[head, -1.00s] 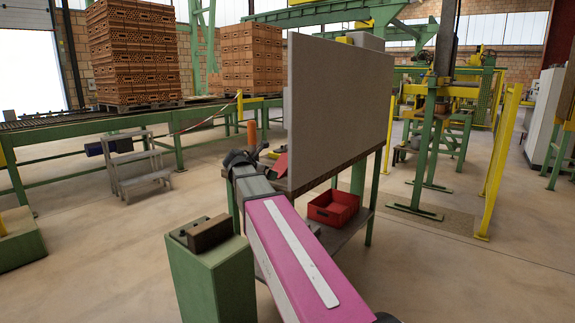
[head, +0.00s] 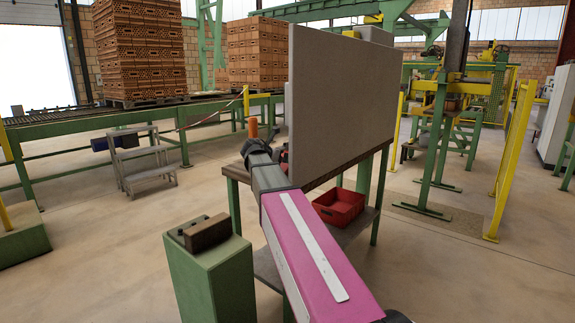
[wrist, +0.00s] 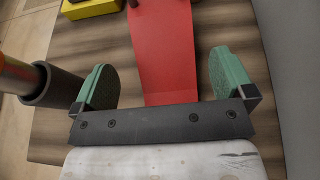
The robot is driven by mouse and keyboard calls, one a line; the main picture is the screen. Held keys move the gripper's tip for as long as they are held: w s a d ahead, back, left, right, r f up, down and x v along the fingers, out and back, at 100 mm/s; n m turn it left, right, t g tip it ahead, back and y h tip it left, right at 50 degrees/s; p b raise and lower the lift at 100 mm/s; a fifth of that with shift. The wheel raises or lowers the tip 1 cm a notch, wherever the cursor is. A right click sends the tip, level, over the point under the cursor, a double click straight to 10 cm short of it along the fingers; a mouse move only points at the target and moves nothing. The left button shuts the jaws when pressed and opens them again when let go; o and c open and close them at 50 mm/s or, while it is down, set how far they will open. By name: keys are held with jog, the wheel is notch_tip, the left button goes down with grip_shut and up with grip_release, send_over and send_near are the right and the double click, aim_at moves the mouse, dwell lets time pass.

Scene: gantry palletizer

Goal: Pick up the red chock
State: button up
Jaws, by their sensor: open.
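The red chock (wrist: 163,50) lies on the wooden top of the workbench (wrist: 235,40) in the wrist view. It runs from the top edge of that view down to my gripper's dark crossbar, and its far end is cut off. My gripper (wrist: 160,76) is open, with one green finger pad on each side of the chock. A gap shows between each pad and the chock. In the head view my gripper (head: 257,150) is over the bench beside the grey panel, and the chock is mostly hidden behind my arm.
A tall grey panel (head: 340,95) stands on the bench just right of my gripper. An orange cylinder (head: 252,128) and a yellow object (wrist: 90,8) are close by. A red crate (head: 338,206) sits on the lower shelf. A green pedestal (head: 210,280) stands left of my arm.

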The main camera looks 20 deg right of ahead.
jog(key=x, duration=0.4)
jog(key=shift+w+d+f, duration=0.15)
jog(key=shift+d, duration=0.25)
jog(key=c, duration=1.2)
